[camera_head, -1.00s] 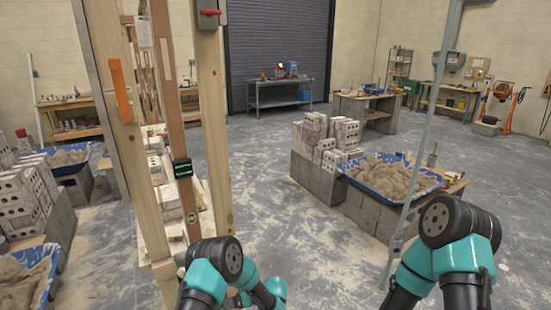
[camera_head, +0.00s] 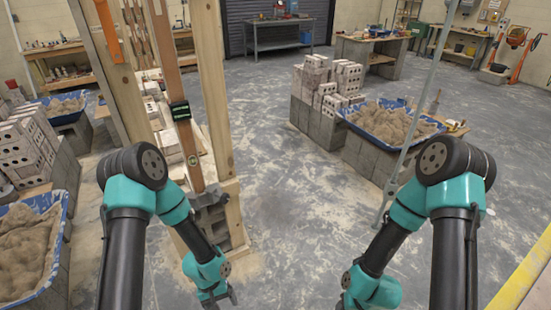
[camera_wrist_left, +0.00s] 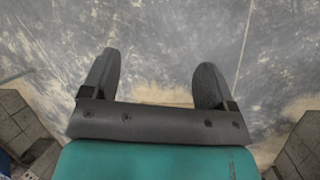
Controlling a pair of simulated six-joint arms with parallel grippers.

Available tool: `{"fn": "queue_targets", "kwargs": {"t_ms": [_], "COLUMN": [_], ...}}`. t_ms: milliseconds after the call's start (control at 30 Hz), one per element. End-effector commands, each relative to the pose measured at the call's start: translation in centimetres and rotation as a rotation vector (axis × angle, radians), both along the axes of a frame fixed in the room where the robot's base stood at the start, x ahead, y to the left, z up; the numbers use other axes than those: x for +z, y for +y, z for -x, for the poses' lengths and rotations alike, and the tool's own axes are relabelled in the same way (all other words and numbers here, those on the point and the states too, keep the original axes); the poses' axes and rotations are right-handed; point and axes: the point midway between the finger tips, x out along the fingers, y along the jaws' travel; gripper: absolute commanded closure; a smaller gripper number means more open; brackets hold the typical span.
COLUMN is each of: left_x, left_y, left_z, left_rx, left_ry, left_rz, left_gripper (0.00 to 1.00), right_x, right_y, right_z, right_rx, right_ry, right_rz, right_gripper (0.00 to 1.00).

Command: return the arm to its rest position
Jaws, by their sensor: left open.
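My left gripper (camera_head: 220,299) hangs low over the floor at the bottom of the head view. In the left wrist view its two dark fingers (camera_wrist_left: 158,72) stand well apart with only floor between them, so it is open and empty. My left arm comes in at lower left and bends down beside the foot of the wooden frame (camera_head: 214,95). My right arm comes in at lower right and bends down toward the bottom edge. The right gripper's fingers are mostly cut off there, and their opening cannot be made out.
A blue tub of mortar (camera_head: 392,124) sits on grey blocks at right, with stacked bricks (camera_head: 327,82) beside it. Another mortar tub (camera_head: 25,248) is at lower left. A thin metal pole (camera_head: 425,105) rises beside my right arm. The middle floor (camera_head: 275,160) is clear.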

Motion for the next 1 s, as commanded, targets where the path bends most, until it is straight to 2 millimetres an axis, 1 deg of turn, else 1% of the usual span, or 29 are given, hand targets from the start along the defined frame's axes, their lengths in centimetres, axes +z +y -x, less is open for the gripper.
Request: {"fn": "queue_targets", "kwargs": {"t_ms": [33,167,300,400,533,1000], "left_x": [0.6,2.1,3.5,4.1,4.3,4.3], "left_y": [0.4,1.5,3.0,3.8,4.2,4.2], "left_z": [0.7,2.2,3.5,4.0,4.3,4.2], "left_rx": [0.01,0.02,0.015,0.008,0.001,-0.001], "left_ry": [-0.041,-0.173,-0.3,-0.355,-0.381,-0.38], "left_rz": [0.03,0.075,0.064,0.045,0.034,0.034], "left_gripper": [0.2,0.2,0.2,0.2,0.2,0.2], "right_x": [0.0,0.0,0.0,0.0,0.0,0.0], "right_y": [0.0,0.0,0.0,0.0,0.0,0.0], "right_z": [0.0,0.0,0.0,0.0,0.0,0.0], "right_rx": [0.0,0.0,0.0,0.0,0.0,0.0], "right_ry": [0.0,0.0,0.0,0.0,0.0,0.0], "right_rz": [0.0,0.0,0.0,0.0,0.0,0.0], "right_gripper": [0.57,0.57,0.57,0.57,0.57,0.57]}}
